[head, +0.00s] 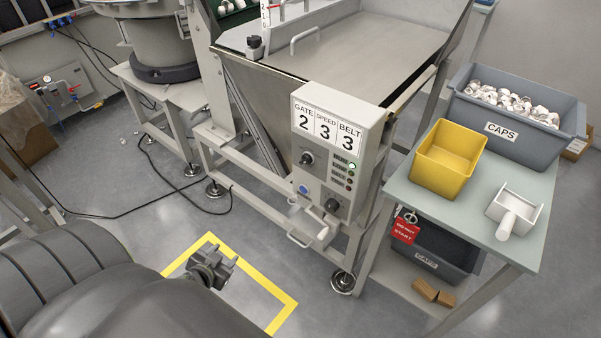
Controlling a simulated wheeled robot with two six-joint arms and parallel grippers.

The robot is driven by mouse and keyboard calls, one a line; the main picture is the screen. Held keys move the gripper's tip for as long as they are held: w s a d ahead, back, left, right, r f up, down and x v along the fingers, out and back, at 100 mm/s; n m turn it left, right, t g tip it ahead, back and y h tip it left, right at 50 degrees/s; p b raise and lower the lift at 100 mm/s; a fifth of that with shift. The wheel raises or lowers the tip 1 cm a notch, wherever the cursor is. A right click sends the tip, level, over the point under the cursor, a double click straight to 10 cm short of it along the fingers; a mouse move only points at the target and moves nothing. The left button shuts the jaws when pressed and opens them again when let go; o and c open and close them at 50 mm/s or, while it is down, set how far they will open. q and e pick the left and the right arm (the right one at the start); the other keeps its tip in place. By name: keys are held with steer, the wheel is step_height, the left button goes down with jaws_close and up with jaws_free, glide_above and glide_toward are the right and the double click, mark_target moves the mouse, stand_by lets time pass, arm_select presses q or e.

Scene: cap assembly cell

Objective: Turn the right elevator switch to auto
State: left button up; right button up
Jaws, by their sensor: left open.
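A grey control box (322,178) stands on the machine frame in the middle of the head view. It carries a black rotary knob (307,158) at upper left and another black knob (332,205) at lower right. The knob labels are too small to read, so I cannot tell which is the right elevator switch or its setting. A blue button (303,189) is at the box's lower left. My left gripper (222,266) is open and empty, low and to the left of the box, apart from it. My right gripper is out of view.
A side table (470,222) at the right holds a yellow bin (449,158), a CAPS crate (545,147) and a white scoop (514,212). A red tag (405,230) hangs at its edge. Yellow floor tape (283,312) surrounds clear floor.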

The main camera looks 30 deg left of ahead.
arm_select(q)
steer(key=w+d+r+m+t+h+b, duration=0.2)
steer(key=d+r+t, duration=0.25)
steer(key=r, duration=0.85)
steer(key=w+d+r+m+t+h+b, duration=0.1)
steer(key=w+d+r+t+h+b, duration=0.15)
steer(key=d+r, duration=0.65)
glide_toward(303, 163)
steer(key=w+b, duration=0.1)
steer(key=w, duration=0.3)
steer(key=w+b, duration=0.1)
steer(key=w, duration=0.4)
steer(key=shift+d+f, duration=0.15)
steer(key=shift+f, duration=0.05)
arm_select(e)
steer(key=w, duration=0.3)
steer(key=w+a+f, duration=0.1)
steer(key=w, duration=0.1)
arm_select(q)
steer(key=c, duration=1)
